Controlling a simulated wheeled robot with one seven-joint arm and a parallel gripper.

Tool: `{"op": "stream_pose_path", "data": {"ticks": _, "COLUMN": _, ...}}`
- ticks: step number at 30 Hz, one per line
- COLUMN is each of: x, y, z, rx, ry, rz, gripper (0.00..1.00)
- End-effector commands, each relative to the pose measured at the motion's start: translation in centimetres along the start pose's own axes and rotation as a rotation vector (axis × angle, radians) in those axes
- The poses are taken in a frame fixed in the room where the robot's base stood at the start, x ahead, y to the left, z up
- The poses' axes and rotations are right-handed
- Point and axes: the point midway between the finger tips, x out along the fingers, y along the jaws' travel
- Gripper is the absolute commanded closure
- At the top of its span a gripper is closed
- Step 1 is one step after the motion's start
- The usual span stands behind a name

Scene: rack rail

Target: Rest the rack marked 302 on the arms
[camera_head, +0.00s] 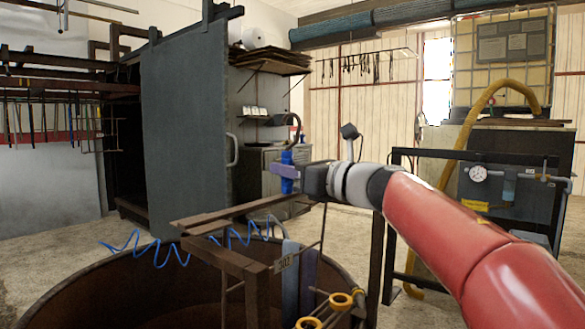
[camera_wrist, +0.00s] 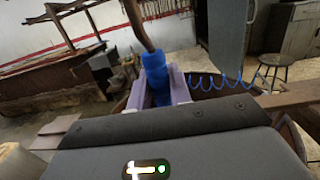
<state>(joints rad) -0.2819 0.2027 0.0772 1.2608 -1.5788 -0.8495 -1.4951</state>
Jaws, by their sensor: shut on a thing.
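My gripper (camera_head: 285,172) shows at the end of my red arm in the head view, above a large round brown tub. Its purple fingers are shut around a blue sleeve (camera_head: 288,184) on a dark hooked rod that curves above it. In the wrist view the blue sleeve (camera_wrist: 155,75) sits between the fingers, and the rod rises from it. A tag reading 302 (camera_head: 285,263) shows below, beside a brown bar and hanging blue and purple plates. Whether the sleeve joins the tagged rack is unclear. Brown bars (camera_head: 225,212) reach over the tub.
The round tub (camera_head: 75,285) fills the lower left foreground. A blue coiled hose (camera_head: 150,245) crosses above it. Yellow rings (camera_head: 340,300) stand low near its right side. A grey cabinet door (camera_head: 187,130) is behind, and a machine with a gauge (camera_head: 510,180) stands at right.

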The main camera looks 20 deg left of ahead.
Motion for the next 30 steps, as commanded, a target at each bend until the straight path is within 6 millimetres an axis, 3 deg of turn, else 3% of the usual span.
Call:
{"op": "stream_pose_path", "data": {"ticks": 12, "x": -0.2, "y": 0.0, "z": -1.9, "rx": -0.001, "ry": -0.002, "rz": -0.001, "gripper": 1.0}}
{"op": "stream_pose_path", "data": {"ticks": 30, "x": -0.3, "y": 0.0, "z": -2.2, "rx": -0.001, "ry": -0.002, "rz": -0.001, "gripper": 1.0}}
